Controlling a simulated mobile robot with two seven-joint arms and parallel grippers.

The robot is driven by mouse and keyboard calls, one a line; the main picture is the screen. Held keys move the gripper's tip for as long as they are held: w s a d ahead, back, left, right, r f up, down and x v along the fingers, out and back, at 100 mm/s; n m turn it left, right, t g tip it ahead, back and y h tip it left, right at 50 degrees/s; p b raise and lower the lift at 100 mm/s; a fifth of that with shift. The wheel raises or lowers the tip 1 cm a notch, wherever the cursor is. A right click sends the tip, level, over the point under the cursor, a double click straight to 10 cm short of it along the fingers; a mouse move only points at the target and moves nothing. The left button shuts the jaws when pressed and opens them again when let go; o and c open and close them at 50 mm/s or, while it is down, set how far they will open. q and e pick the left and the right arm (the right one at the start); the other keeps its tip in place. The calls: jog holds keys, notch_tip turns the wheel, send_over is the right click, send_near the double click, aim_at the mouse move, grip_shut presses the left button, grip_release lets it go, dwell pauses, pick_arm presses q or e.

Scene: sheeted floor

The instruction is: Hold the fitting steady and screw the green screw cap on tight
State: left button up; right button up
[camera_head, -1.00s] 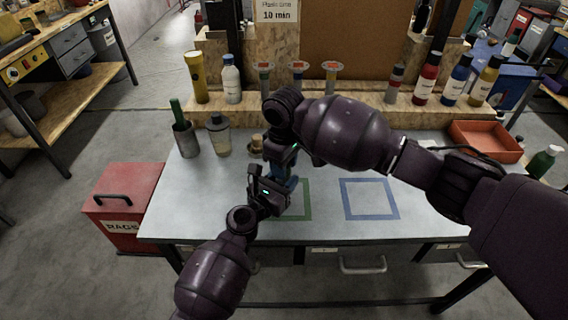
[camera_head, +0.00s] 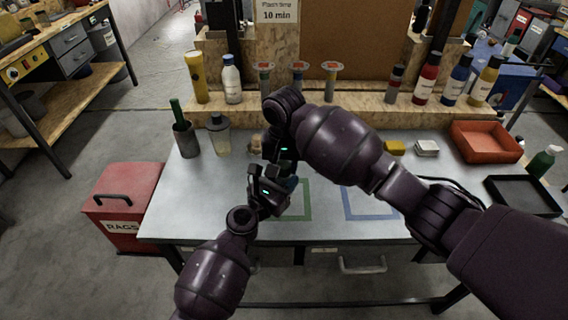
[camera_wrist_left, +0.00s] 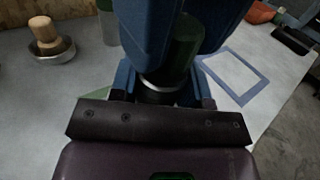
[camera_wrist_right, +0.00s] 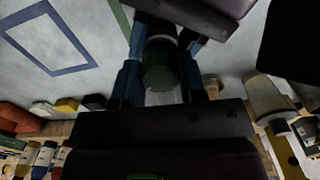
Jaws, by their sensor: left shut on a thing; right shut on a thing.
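The green screw cap (camera_wrist_left: 183,42) shows in the left wrist view between the blue fingers of my right gripper (camera_wrist_right: 158,80), which is shut on it. It also shows in the right wrist view (camera_wrist_right: 158,62). Just below the cap, the fitting (camera_wrist_left: 162,88) shows as a dark and silver ring between the fingers of my left gripper (camera_wrist_left: 164,98), shut on it. Cap and fitting are in line, one above the other; whether the cap is fully seated I cannot tell. In the head view both grippers meet over the green square outline (camera_head: 306,205), hiding cap and fitting.
A blue square outline (camera_head: 350,203) lies to the right on the grey table. A cup with a green handle (camera_head: 185,138) and a clear bottle (camera_head: 219,135) stand at the left. A red tray (camera_head: 482,158) and black tray (camera_head: 540,208) lie right. Bottles line the back shelf.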

jog(key=shift+r, duration=0.1)
jog(key=o, duration=1)
jog(key=shift+c, duration=0.7)
jog(key=n, duration=0.3)
jog(key=shift+n, duration=0.3)
jog(key=n, duration=1.5)
jog(key=shift+n, duration=0.4)
